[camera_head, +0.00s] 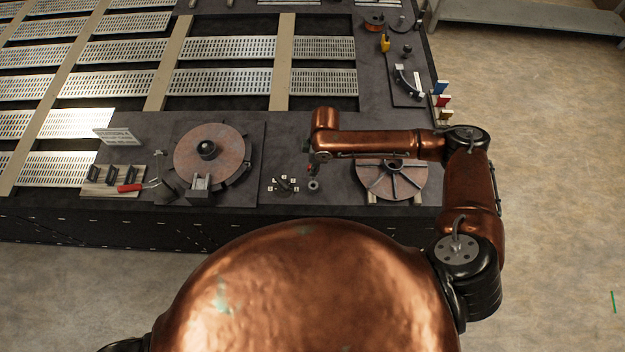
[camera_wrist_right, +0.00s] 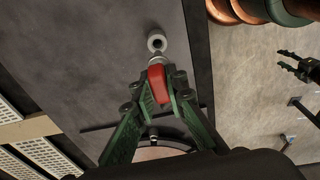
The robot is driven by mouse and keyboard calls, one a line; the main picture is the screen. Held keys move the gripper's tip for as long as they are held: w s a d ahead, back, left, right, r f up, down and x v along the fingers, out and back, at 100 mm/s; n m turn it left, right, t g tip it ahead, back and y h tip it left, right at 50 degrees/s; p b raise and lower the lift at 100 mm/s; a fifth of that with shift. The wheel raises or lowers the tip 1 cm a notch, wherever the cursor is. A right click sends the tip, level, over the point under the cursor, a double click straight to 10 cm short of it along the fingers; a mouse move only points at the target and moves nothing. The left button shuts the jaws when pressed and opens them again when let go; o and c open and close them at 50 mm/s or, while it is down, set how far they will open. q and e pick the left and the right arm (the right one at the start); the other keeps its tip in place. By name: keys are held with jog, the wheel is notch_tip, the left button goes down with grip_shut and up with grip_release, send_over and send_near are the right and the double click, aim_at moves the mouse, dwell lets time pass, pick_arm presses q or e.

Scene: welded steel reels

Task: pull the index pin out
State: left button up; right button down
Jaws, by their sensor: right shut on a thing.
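My right gripper (camera_head: 311,172) is over the dark table front, between the two reel discs. In the right wrist view its green fingers (camera_wrist_right: 157,78) are shut on a red handle (camera_wrist_right: 158,90), which looks like that of the index pin. A short metal part shows past the handle. A pale grey ring (camera_wrist_right: 156,42) lies just beyond it, with a dark centre; the ring also shows in the head view (camera_head: 314,185). I cannot tell whether metal part and ring touch. At the right of the wrist view, what looks like my left gripper (camera_wrist_right: 289,61) is open and empty.
A round reel disc (camera_head: 200,150) with a dark hub stands left, and a spoked disc (camera_head: 410,180) lies under my right arm. A small marked dial (camera_head: 285,184) is beside the ring. A red-handled tool (camera_head: 130,187) lies farther left. Open floor is right of the table.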

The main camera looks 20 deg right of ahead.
jog(key=shift+r+p, duration=0.4)
jog(key=shift+r, duration=0.15)
jog(key=shift+r+p, duration=0.6)
jog(key=shift+r, duration=0.7)
